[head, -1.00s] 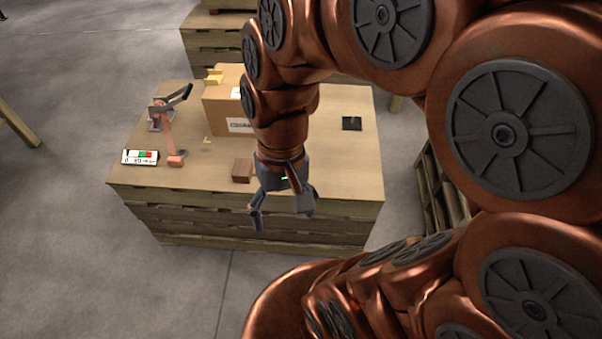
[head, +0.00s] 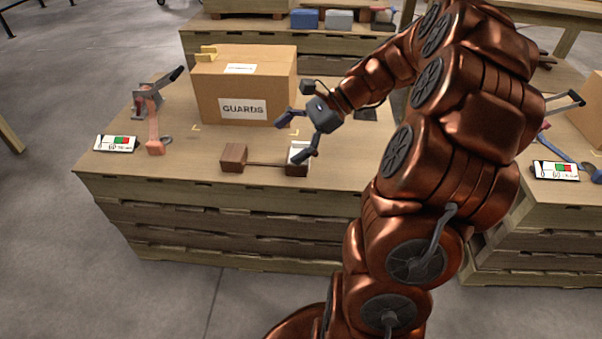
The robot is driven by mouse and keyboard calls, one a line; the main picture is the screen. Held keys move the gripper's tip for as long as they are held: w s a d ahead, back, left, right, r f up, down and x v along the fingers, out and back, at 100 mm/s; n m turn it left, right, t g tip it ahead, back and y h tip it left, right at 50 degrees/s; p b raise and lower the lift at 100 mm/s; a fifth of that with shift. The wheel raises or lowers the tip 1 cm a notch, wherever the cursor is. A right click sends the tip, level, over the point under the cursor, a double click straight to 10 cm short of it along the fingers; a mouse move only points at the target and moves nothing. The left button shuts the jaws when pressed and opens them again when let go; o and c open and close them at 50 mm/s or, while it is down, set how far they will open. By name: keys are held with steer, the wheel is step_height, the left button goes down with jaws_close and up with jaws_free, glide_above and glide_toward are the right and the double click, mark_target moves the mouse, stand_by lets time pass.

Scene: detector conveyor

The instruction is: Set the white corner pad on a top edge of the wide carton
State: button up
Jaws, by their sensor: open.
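The wide carton (head: 225,85) stands on the wooden table, with a label reading GUARDS on its front. A white piece (head: 299,147), which looks like the white corner pad, sits at the right brown block (head: 297,169), partly hidden by a finger. My gripper (head: 293,135) is open, with its fingers spread in front of the carton's right front corner. Its lower finger overlaps the white piece in the picture; I cannot tell whether they touch.
A second brown block (head: 233,157) is left of the right one, with a thin bar between them. A clamp-like tool (head: 152,105) and a display panel (head: 116,144) are at the table's left. Another table (head: 530,205) stands at the right.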

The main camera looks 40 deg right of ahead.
steer(key=d+f+m+t+b, duration=0.1)
steer(key=d+f+m+b, duration=0.1)
steer(key=d, duration=0.3)
steer(key=d+f+m+t+b, duration=0.2)
steer(key=d+f, duration=0.2)
steer(key=d, duration=0.1)
steer(key=w+d+f+m+t+b, duration=0.1)
steer(key=d+f+m+b, duration=0.1)
steer(key=d+f+b, duration=0.1)
steer(key=shift+w+d+f+t, duration=0.1)
steer(key=shift+d+f+t, duration=0.1)
steer(key=shift+d, duration=0.25)
steer(key=shift+d+f+t, duration=0.1)
steer(key=shift+d+t, duration=0.1)
steer(key=shift+d, duration=0.25)
steer(key=shift+w+m, duration=0.1)
steer(key=shift+m, duration=0.2)
steer(key=shift+r+b+x, duration=0.15)
steer(key=shift+b+x, duration=0.85)
steer(key=shift+x, duration=0.85)
steer(key=shift+r+b+x, duration=0.15)
steer(key=shift+b+x, duration=0.85)
steer(key=shift+x, duration=0.85)
steer(key=shift+a, duration=0.1)
steer(key=c, duration=1.3)
